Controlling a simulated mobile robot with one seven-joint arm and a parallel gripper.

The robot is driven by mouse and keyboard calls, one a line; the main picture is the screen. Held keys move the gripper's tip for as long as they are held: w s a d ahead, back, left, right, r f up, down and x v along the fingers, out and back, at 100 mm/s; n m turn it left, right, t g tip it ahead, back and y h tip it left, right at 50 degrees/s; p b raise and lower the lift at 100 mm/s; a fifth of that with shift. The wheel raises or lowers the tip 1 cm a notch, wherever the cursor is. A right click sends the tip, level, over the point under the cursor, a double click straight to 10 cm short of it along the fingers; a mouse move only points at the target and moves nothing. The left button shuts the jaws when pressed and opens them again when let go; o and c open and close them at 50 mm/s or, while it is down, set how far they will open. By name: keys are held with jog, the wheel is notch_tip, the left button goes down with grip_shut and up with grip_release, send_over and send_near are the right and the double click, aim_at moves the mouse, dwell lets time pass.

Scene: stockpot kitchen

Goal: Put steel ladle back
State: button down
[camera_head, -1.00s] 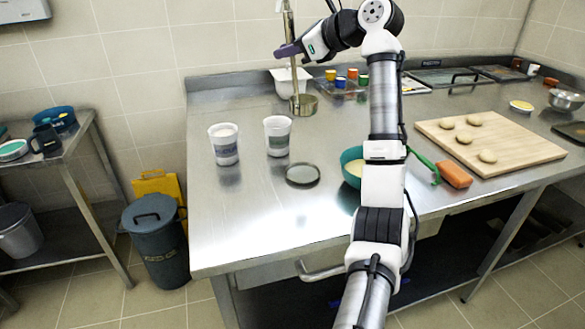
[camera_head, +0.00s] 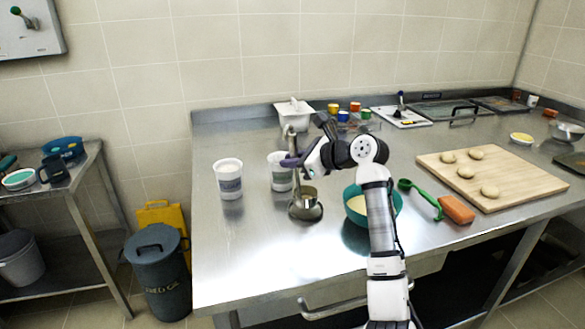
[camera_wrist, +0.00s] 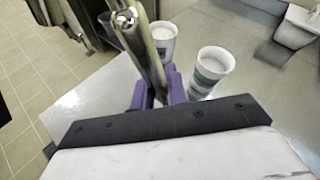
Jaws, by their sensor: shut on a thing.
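The steel ladle (camera_head: 308,193) hangs upright from my gripper (camera_head: 290,161), bowl down. My gripper's purple fingers are shut on its handle, which also shows between the fingers in the wrist view (camera_wrist: 149,60). In the head view the bowl overlaps a round steel dish (camera_head: 305,212) on the table. I cannot tell whether the bowl touches the dish or hangs just above it. In the wrist view the ladle's lower end is largely hidden.
Two white cups stand behind, one to the left (camera_head: 229,179) and one close by the ladle (camera_head: 280,172). A teal bowl (camera_head: 392,215), a green spoon (camera_head: 425,194) and an orange block (camera_head: 457,209) are to the right. The table (camera_head: 240,245) is clear at front left.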

notch_tip(320, 180, down, 3)
jog(key=shift+r, duration=0.15)
jog(key=c, duration=1.4)
grip_release()
jog(key=b+v, duration=0.2)
jog(key=v, duration=1)
